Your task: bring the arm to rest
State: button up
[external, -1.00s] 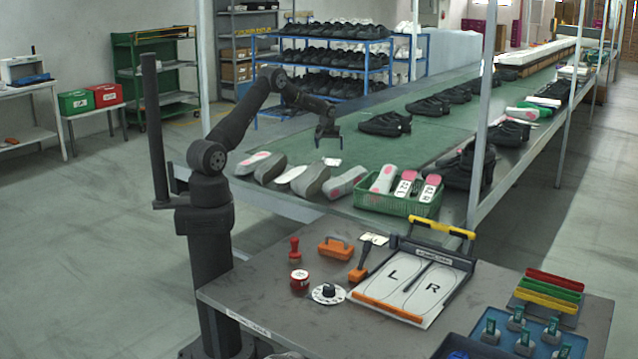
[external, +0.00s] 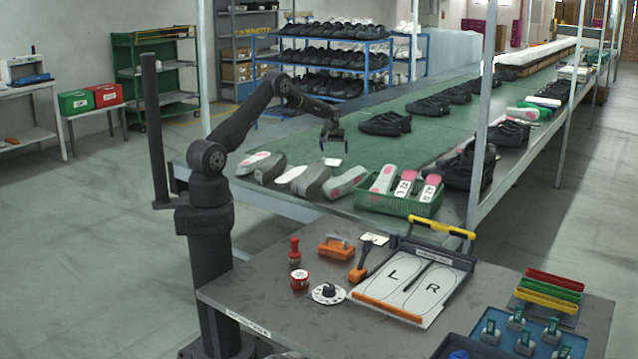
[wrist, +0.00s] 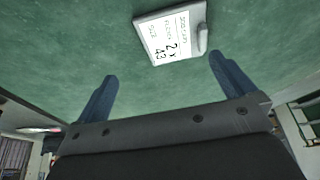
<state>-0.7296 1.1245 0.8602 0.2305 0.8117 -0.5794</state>
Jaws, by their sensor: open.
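My gripper (external: 333,148) hangs above the green conveyor belt (external: 400,150), over its near end, with nothing held. In the wrist view my gripper (wrist: 162,85) shows two dark fingers spread wide apart with green belt between them. A white card with print, including "43", on a grey holder (wrist: 172,36) lies on the belt just beyond the fingertips. The same small white card (external: 333,162) shows just below my gripper in the external view. My arm reaches up from its base and bends out over the belt.
Grey shoe lasts (external: 310,180) lie along the belt's near edge. A green crate (external: 398,204) of lasts stands to their right. Black shoes (external: 386,124) sit farther back. The grey bench (external: 262,295) in front holds stamps, a dial and an L/R board (external: 412,285).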

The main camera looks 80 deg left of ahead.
jog(key=w+d+r, duration=0.3)
jog(key=d+r, duration=0.6)
jog(key=r, duration=0.1)
jog(key=w+d+m, duration=0.1)
jog(key=w+d, duration=0.3)
jog(key=d, duration=0.5)
jog(key=w+d+m+t+h, duration=0.1)
jog(key=w+d, duration=0.3)
jog(key=d, duration=0.6)
jog(key=w+d+m, duration=0.3)
jog(key=w+d, duration=0.2)
jog(key=d, duration=0.4)
jog(key=shift+d+f+t, duration=0.15)
jog(key=shift+d+t, duration=0.1)
jog(key=shift+t, duration=0.05)
